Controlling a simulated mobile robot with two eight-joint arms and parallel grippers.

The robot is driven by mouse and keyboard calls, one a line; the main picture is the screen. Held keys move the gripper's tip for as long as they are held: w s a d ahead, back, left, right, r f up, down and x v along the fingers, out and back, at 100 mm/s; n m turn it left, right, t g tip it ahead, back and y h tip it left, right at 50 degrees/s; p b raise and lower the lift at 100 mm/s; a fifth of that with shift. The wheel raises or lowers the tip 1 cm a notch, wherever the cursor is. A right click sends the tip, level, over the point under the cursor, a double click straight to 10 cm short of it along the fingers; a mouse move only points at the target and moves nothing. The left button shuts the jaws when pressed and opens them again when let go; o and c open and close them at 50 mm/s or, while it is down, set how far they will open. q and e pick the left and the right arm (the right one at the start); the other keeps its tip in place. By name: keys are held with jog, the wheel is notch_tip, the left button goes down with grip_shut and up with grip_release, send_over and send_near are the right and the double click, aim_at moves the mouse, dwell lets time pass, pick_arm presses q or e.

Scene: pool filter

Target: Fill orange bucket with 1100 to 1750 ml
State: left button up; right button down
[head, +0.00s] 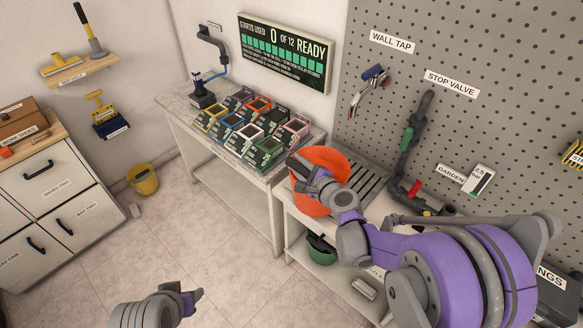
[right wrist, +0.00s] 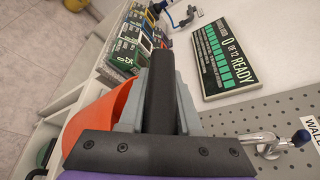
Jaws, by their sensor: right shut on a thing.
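The orange bucket (head: 332,157) is at the left end of the slatted bench (head: 372,182). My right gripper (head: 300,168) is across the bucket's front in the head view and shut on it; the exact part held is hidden. In the right wrist view the bucket's orange wall (right wrist: 100,118) is left of the grey fingers (right wrist: 160,75), with a dark bar between them. The bucket's inside and any water level are hidden. The wall tap (head: 371,88) is on the pegboard, right of and above the bucket. My left gripper (head: 192,299) is low in the head view, apart from everything; its jaws are unclear.
Several coloured boxes (head: 245,125) fill the left table beside the bucket. A green bucket (head: 321,249) is on the lower shelf, a yellow bucket (head: 143,179) on the floor. The middle floor is clear.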

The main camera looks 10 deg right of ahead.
jog(key=w+d+f, duration=0.1)
jog(key=w+d, duration=0.4)
jog(key=d, duration=0.2)
jog(key=shift+w+d+f, duration=0.15)
jog(key=shift+w+f, duration=0.25)
jog(key=shift+f, duration=0.3)
dwell(0.4)
jog(key=c, duration=0.5)
grip_release()
jog(key=shift+s, duration=0.1)
